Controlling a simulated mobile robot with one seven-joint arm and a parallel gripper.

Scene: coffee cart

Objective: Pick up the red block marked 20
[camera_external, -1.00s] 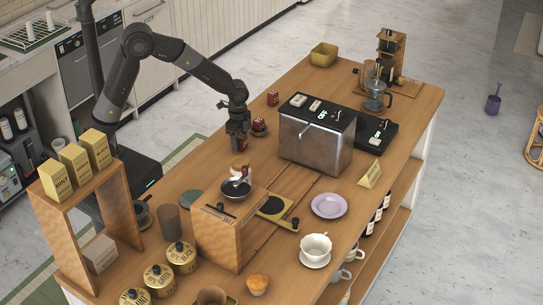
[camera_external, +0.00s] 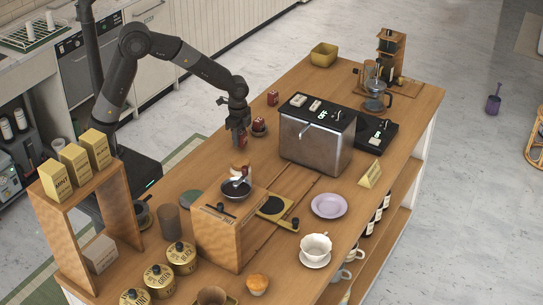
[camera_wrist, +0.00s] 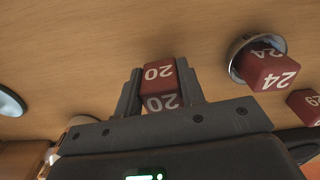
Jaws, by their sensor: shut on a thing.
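The red block marked 20 (camera_wrist: 158,77) sits between the two fingers of my gripper (camera_wrist: 157,92) in the wrist view, with its white numbers on two faces. My gripper is shut on it. In the external view my gripper (camera_external: 240,144) points down near the left edge of the wooden cart top, left of the metal machine. The fingers mostly hide the block there, and I cannot tell whether it touches the wood.
A red block marked 24 (camera_wrist: 264,73) sits in a small round dish (camera_wrist: 238,52), close beside my gripper. Another red block marked 24 (camera_wrist: 304,106) stands farther right. The metal machine (camera_external: 312,146) stands to the right, and a wooden stand with a dark bowl (camera_external: 236,191) is in front.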

